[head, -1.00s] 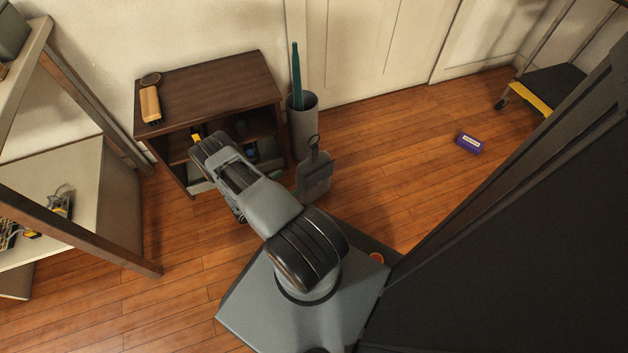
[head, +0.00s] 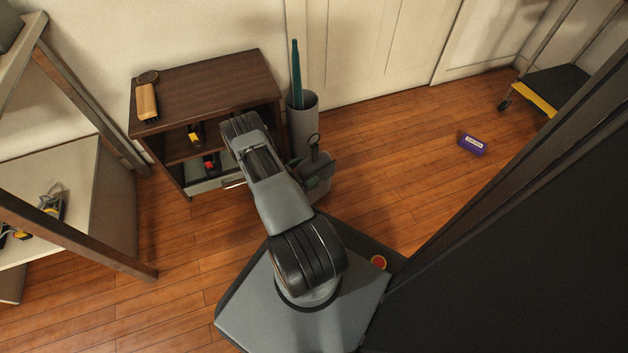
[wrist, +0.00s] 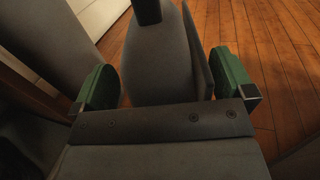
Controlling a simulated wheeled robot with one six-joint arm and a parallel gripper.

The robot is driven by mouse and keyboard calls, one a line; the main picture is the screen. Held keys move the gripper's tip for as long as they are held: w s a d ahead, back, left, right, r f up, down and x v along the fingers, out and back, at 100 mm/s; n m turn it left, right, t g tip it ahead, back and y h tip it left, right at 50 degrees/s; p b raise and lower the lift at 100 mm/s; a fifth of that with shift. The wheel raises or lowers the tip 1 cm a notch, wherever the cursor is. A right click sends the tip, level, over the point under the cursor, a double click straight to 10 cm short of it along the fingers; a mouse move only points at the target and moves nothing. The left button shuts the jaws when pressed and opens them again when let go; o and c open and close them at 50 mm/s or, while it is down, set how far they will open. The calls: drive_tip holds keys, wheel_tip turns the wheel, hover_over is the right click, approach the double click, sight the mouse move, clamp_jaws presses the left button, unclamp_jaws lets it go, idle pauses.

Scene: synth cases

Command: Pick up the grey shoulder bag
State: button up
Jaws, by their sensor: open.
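The grey shoulder bag (head: 322,162) stands on the floor just right of the wooden cabinet, with its dark loop upward. My arm partly hides it in the head view. In the wrist view the bag (wrist: 158,58) fills the space between the fingers, with a dark strap piece at the top edge. My gripper (wrist: 167,84) is open, with one green-padded finger on each side of the bag in the picture. Gaps show beside the bag, and I cannot tell how deep it sits between the fingers. In the head view a green pad of my gripper (head: 313,183) shows against the bag.
The wooden cabinet (head: 205,85) has a brush (head: 147,102) on top and tools inside. A grey bin (head: 303,122) holding a teal umbrella (head: 296,72) stands behind the bag. A shelf (head: 105,215) is at left. A purple box (head: 472,144) lies on open floor at right.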

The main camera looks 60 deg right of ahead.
drive_tip(key=c, duration=1.4)
drive_tip(key=shift+o, duration=0.2)
drive_tip(key=shift+r, duration=0.1)
